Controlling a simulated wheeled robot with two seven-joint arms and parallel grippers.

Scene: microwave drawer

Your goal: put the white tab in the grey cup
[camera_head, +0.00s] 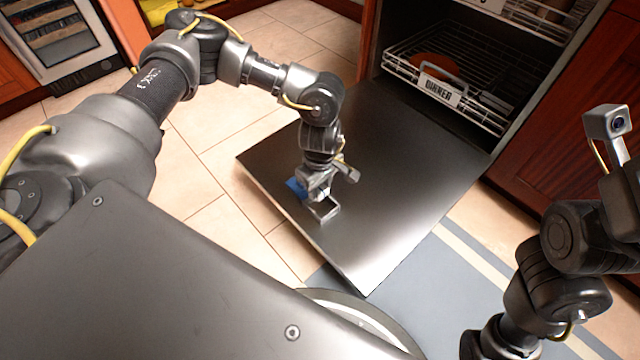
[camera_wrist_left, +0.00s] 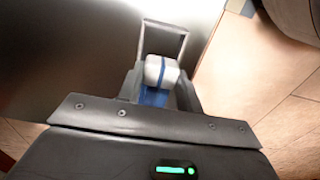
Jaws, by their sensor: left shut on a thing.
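The white tab (camera_wrist_left: 161,72) has a blue stripe and sits between the fingers of my left gripper in the left wrist view. My left gripper (camera_head: 322,200) is shut on it, low over the open metal door in the head view. A grey square open-topped frame, which looks like the grey cup (camera_head: 325,211), is at the fingertips. It also shows just beyond the tab in the wrist view (camera_wrist_left: 164,23). The tab hides part of it, and I cannot tell whether they touch. My right gripper is out of view.
The open door (camera_head: 400,165) lies flat with much clear surface. A blue patch (camera_head: 296,187) shows beside my left gripper. A wire rack (camera_head: 450,80) with an orange item stands inside the appliance behind. Tiled floor lies to the left.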

